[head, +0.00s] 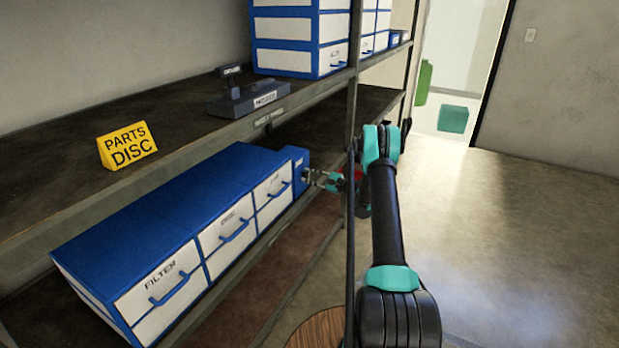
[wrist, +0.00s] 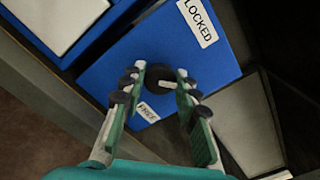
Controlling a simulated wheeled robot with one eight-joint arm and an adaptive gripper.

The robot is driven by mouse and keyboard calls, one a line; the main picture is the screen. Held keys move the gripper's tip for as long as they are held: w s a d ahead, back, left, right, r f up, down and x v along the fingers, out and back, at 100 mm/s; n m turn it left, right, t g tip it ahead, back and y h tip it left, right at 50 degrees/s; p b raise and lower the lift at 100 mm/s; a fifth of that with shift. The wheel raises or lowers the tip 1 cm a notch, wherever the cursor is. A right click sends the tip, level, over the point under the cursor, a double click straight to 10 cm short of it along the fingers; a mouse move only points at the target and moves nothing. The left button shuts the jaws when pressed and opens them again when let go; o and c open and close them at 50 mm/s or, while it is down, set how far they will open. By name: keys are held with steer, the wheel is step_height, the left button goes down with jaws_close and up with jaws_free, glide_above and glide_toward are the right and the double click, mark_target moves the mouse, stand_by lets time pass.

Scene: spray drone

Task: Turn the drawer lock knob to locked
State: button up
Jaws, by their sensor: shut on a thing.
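The dark round lock knob (wrist: 160,73) sits on a blue panel (wrist: 222,62) in the wrist view. A white LOCKED label (wrist: 198,22) is above and right of the knob, and a FREE label (wrist: 147,111) is below and left. A short white mark shows at the knob; I cannot tell which label it points to. My gripper (wrist: 161,80) has one finger on each side of the knob and is shut on it. In the head view my gripper (head: 312,176) meets the blue lock box (head: 300,168) at the far end of the drawer row; the knob is hidden there.
Blue cabinets with white drawers (head: 160,285) stand on the lower shelf, left of my arm. A dark shelf post (head: 350,110) rises close to my arm. A yellow PARTS DISC sign (head: 127,146) stands on the shelf above. The floor (head: 520,240) to the right is clear.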

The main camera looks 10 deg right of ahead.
steer(key=n, duration=0.4)
steer(key=shift+n, duration=0.3)
steer(key=shift+s+f+n, duration=0.1)
steer(key=shift+n, duration=2.5)
steer(key=o, duration=1.2)
steer(key=shift+c, duration=0.2)
steer(key=v, duration=1.2)
